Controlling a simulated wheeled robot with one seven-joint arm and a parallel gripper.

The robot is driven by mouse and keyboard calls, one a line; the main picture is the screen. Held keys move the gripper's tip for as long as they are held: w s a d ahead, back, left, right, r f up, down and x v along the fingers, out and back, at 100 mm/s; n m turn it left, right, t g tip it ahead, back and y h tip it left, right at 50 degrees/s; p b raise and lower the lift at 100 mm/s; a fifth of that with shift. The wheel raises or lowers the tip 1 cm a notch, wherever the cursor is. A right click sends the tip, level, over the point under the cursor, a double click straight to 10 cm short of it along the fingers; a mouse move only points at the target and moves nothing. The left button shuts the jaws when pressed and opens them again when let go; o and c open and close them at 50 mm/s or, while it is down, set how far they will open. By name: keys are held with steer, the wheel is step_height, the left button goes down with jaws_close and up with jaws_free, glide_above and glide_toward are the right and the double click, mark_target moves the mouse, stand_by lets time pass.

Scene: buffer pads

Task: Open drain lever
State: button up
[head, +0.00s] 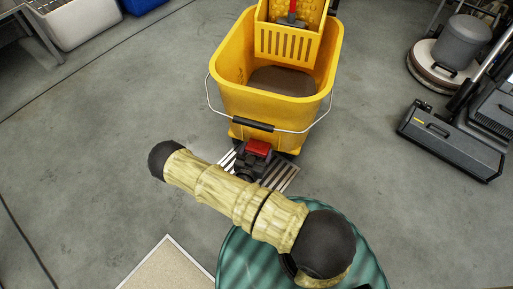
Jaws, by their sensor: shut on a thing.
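A yellow mop bucket (237,98) stands upright on the floor at the top middle, with dark water inside. A red drain lever (259,146) shows low at the bucket's near side. My gripper (256,157) is dark and sits right at the lever, beneath my sleeved arm. It is shut on the red lever; the fingertips are small and partly hidden. A wire handle with a black grip (252,124) hangs across the bucket's front, just above the lever.
A striped floor grate (284,177) lies under my gripper. A yellow wringer (285,43) sits in the bucket. A black floor machine (450,140) and a grey round machine (464,40) stand at right. A white bin (82,22) is upper left. A beige mat (168,268) lies lower left. Floor at left is clear.

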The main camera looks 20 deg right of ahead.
mark_target(259, 144)
steer(key=shift+w+d+r+g+y+p, duration=0.15)
steer(key=shift+r+g+y+p, duration=1.25)
steer(key=shift+p, duration=3.05)
steer(key=g+p, duration=0.2)
steer(key=p, duration=0.1)
steer(key=shift+w+r+y+p, duration=0.1)
steer(key=shift+w+y+p, duration=0.1)
steer(key=shift+y+p, duration=0.15)
steer(key=shift+w+d+g+y+p, duration=0.1)
steer(key=shift+g+y+p, duration=0.15)
steer(key=shift+g+p, duration=0.4)
steer(key=o, duration=0.9)
